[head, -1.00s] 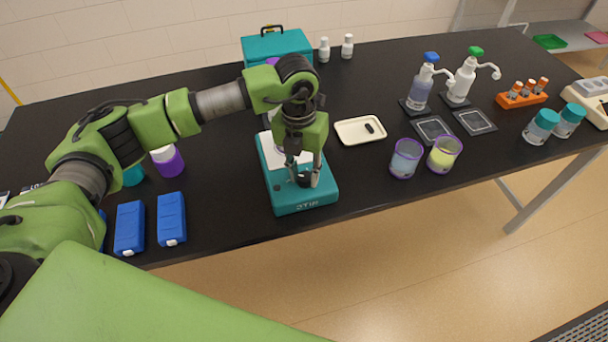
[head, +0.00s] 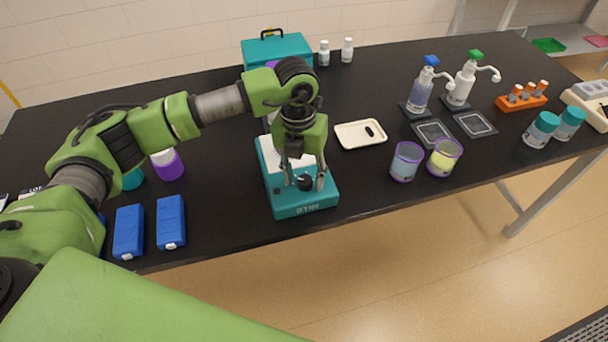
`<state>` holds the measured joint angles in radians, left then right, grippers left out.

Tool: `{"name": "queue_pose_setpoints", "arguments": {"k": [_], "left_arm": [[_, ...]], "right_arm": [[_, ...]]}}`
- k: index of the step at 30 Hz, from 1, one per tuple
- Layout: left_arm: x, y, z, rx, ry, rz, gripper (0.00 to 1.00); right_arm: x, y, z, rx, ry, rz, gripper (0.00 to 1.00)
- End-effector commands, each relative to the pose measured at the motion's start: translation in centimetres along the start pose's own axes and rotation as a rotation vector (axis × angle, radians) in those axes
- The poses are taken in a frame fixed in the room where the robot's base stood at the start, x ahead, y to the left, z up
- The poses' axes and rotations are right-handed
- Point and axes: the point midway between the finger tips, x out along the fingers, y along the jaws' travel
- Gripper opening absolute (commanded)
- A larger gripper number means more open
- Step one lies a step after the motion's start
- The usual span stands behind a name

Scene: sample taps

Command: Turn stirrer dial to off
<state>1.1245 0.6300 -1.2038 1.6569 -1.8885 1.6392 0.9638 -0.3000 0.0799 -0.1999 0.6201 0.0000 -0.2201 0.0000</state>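The teal stirrer (head: 305,202) with a white top plate stands near the front edge of the black table. Its dark dial (head: 305,182) is on the front part of the top. My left gripper (head: 305,184) comes down over the stirrer, with its two fingers spread on either side of the dial. The fingers look apart from the dial, with a gap showing on each side. The dial's pointer setting is too small to read. The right gripper is not in the head view.
Two purple-rimmed beakers (head: 405,162) stand farther right. Blue boxes (head: 171,221) and a purple-banded bottle (head: 167,163) are on the left. A teal case (head: 277,48) stands behind.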

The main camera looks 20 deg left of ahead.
Motion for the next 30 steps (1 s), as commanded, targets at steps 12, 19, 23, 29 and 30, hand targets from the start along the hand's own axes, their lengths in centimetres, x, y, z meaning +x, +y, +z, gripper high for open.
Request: {"name": "queue_pose_setpoints", "arguments": {"k": [12, 19, 23, 29, 30], "left_arm": [[-4.5, 0.0, 0.1, 0.001, -0.004, -0.001, 0.42], [-9.2, 0.0, 0.1, 0.001, -0.004, -0.001, 0.42], [-11.0, 0.0, 0.1, 0.0, -0.002, 0.0, 0.42], [-12.0, 0.0, 0.0, 0.0, 0.0, -0.001, 0.42], [-12.0, 0.0, 0.0, 0.0, 0.0, -0.001, 0.42]], "right_arm": [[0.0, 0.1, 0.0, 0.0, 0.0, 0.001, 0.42], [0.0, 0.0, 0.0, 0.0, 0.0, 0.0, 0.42], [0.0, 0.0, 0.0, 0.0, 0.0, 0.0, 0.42], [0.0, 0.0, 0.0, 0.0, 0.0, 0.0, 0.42], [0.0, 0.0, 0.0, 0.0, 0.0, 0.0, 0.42]]}}
